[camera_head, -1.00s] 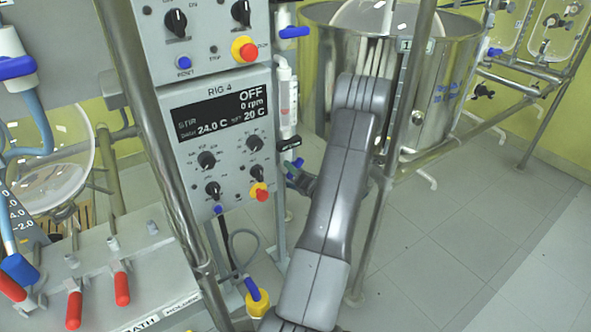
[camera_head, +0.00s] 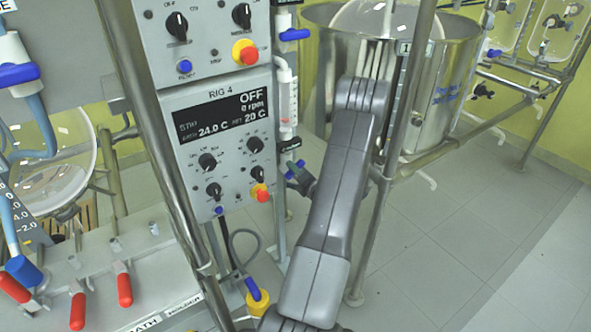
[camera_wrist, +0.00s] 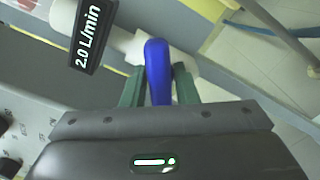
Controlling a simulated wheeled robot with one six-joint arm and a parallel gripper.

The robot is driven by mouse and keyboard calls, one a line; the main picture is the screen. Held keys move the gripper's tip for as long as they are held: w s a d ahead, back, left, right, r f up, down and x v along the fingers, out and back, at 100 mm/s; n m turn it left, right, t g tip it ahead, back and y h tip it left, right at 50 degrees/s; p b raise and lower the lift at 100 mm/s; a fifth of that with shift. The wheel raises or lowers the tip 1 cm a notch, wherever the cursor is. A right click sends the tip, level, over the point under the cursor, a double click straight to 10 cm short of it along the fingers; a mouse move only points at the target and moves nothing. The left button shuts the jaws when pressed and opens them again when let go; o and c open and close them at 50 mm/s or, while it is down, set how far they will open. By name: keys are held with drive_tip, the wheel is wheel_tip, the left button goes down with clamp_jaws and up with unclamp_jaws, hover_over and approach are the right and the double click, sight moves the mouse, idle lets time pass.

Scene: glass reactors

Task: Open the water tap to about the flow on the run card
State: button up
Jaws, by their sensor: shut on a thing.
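The water tap's blue handle (camera_wrist: 158,70) stands between the two green fingers of my gripper (camera_wrist: 158,88) in the wrist view. The fingers are shut on it. The handle lies roughly in line with the fingers, and a pale fitting shows behind it. A dark tag (camera_wrist: 88,35) beside it reads 2.0 L/min. In the head view my gripper (camera_head: 297,175) is at the tap, below a clear upright flow tube (camera_head: 286,98). The small dark tag (camera_head: 290,144) under the tube is too small to read there. I cannot make out a run card.
The RIG 4 control box (camera_head: 222,150) with knobs stands just left of my gripper. A steel post (camera_head: 408,100) rises close on the right, in front of a large steel vessel (camera_head: 455,75). The floor at right is clear.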

drive_tip(key=o, duration=0.8)
drive_tip(key=shift+o, duration=0.2)
drive_tip(key=shift+d, duration=0.1)
drive_tip(key=v, duration=1.3)
drive_tip(key=shift+s+d, duration=0.2)
drive_tip(key=shift+s, duration=0.15)
